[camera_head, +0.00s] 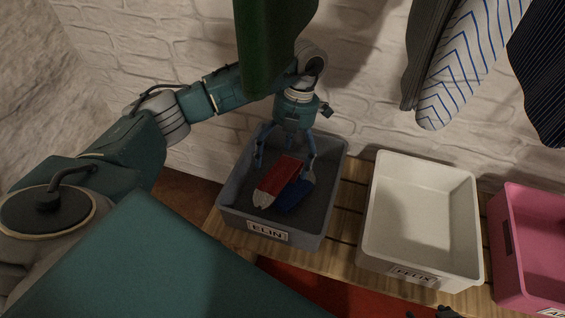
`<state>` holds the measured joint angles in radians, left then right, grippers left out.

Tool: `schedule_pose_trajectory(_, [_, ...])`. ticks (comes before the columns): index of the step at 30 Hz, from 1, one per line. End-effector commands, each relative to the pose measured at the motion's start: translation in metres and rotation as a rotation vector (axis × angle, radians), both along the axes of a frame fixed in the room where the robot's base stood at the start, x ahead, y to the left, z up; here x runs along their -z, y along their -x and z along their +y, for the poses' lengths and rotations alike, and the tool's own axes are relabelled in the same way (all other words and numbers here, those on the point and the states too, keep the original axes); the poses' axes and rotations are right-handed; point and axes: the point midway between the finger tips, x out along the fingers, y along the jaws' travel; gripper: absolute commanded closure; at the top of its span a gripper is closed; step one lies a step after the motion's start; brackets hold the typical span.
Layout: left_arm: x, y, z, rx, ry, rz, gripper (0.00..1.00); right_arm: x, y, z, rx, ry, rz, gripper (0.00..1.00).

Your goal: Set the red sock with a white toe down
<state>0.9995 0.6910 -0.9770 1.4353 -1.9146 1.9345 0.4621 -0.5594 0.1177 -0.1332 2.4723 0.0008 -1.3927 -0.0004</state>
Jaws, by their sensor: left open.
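The red sock with a white toe (279,178) lies in the dark grey bin labelled ELIN (234,215), its pale toe toward the lower left. It lies beside and partly over a dark blue sock (295,197). My left gripper (284,170) reaches down into this bin from above. Its fingers are open, spread to either side of the red sock's upper end. Whether a finger touches the sock I cannot tell. Of my right gripper, at most a small dark piece shows at the bottom edge, too little to read.
A white bin labelled FELIX (421,215), empty as far as seen, and a pink bin (535,255) stand to the right on a slatted wooden bench (348,195). Hanging garments, one green (265,45) and several striped (465,65), come down from above. A white brick wall stands behind.

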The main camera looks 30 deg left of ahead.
Motion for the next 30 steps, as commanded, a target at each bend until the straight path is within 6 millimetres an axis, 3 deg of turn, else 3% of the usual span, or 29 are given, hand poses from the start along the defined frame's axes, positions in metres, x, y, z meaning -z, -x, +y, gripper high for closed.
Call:
schedule_pose_trajectory(3, [-0.025,-0.007,-0.002,0.0,0.001,-0.002,0.06,0.006,0.028,-0.008,0.009,0.023,0.107,0.49])
schedule_pose_trajectory(7, [-0.053,-0.014,-0.003,0.001,0.001,-0.003,0.06,0.008,0.051,-0.015,0.016,0.04,0.194,0.49])
schedule_pose_trajectory(13, [-0.086,-0.022,-0.004,0.0,-0.001,-0.001,0.06,-0.002,0.052,-0.015,0.016,0.041,0.198,0.49])
schedule_pose_trajectory(18, [-0.096,-0.025,-0.004,0.0,0.0,0.001,0.06,-0.005,0.052,-0.015,0.016,0.041,0.198,0.49])
schedule_pose_trajectory(30, [-0.096,-0.025,-0.004,0.0,0.001,0.001,0.06,-0.005,0.052,-0.015,0.016,0.041,0.198,0.49])
